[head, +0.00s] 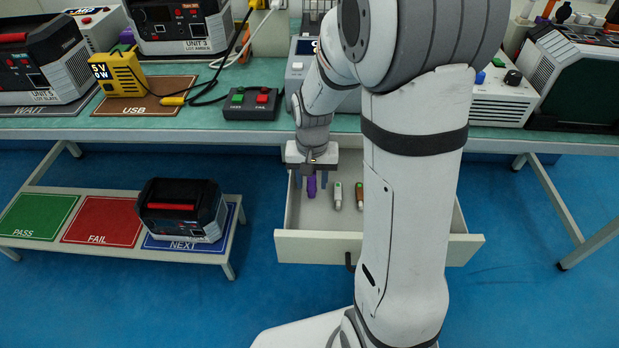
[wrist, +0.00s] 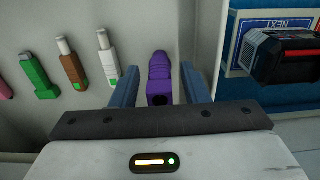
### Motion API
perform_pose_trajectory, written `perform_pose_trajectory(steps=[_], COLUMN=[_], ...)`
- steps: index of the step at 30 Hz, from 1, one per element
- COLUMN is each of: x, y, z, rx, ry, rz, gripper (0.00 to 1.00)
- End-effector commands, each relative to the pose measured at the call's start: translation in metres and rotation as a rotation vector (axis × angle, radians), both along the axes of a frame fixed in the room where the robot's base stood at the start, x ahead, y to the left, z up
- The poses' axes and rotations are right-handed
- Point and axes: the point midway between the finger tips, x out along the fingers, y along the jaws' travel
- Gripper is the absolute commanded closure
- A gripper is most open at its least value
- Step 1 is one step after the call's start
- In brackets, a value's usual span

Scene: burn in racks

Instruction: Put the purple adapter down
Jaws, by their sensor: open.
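The purple adapter (head: 311,187) is in the open drawer (head: 318,246), near its left side. In the wrist view the purple adapter (wrist: 160,78) lies between the two blue fingers of my gripper (wrist: 168,88). A gap shows on each side of it, so the fingers are open around it and not clamping. In the head view my gripper (head: 311,182) points down into the drawer. Whether the adapter rests fully on the drawer floor is hard to tell.
In the drawer, a white adapter (wrist: 108,60), a brown one (wrist: 73,68), a green one (wrist: 38,76) and a pink one (wrist: 4,88) lie in a row. The drawer's left wall is close to my gripper. A low bench (head: 233,227) with a black unit (head: 182,210) stands left.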

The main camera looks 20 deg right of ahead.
Motion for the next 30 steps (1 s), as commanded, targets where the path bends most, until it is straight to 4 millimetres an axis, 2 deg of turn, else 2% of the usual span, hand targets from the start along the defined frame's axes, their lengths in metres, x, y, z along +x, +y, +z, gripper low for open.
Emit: perform_pose_trajectory(steps=[5, 18, 24, 27, 30], x=[0.001, 0.001, 0.000, -0.008, -0.029], y=[0.000, -0.001, -0.001, -0.001, -0.002], z=[0.011, 0.100, 0.121, 0.128, 0.137], rx=[0.000, 0.000, -0.001, 0.000, -0.002], ry=[-0.003, -0.004, -0.002, -0.010, -0.035], rz=[-0.001, -0.001, -0.001, 0.013, 0.056], gripper=[0.59, 0.59, 0.59, 0.59, 0.59])
